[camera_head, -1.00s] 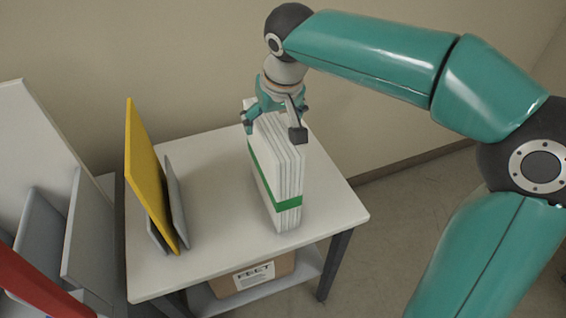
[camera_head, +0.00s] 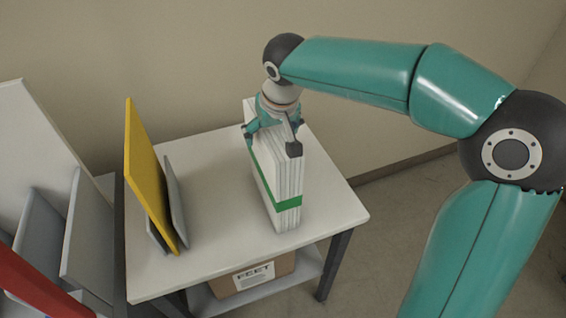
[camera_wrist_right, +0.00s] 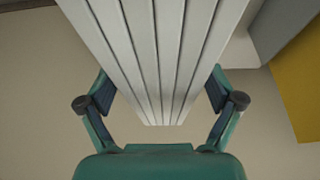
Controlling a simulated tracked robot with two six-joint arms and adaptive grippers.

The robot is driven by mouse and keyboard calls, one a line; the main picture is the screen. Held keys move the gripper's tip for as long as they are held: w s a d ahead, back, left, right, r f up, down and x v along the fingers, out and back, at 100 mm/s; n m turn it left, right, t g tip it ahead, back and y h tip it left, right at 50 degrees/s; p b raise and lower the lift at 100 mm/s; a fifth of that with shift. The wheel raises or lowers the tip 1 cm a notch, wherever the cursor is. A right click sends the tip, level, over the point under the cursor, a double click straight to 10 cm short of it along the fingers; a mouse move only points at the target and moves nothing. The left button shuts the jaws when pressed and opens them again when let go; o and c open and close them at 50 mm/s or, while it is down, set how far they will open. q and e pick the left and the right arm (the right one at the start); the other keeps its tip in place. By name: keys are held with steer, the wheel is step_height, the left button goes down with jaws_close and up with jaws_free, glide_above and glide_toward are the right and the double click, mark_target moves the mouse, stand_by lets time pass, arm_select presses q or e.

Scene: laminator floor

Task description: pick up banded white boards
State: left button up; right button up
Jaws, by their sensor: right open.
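The banded white boards (camera_head: 276,180) stand upright on edge as a stack on the white table, with a green band (camera_head: 288,203) around them. My right gripper (camera_head: 271,142) is over the top of the stack, with one finger on each side of it. In the right wrist view the boards (camera_wrist_right: 158,50) run between the two open fingers (camera_wrist_right: 160,103), and gaps show on both sides. The far side of the stack is hidden by the gripper. My left gripper is not in view.
On the table (camera_head: 222,240), a yellow board (camera_head: 150,170) and grey boards (camera_head: 176,200) stand tilted left of the stack. A labelled cardboard box (camera_head: 252,276) sits on the shelf below. More grey and white panels (camera_head: 85,235) stand at far left. The table right of the stack is clear.

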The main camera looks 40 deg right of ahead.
steer(key=shift+f, duration=0.1)
stand_by(0.3)
jaws_close()
stand_by(0.4)
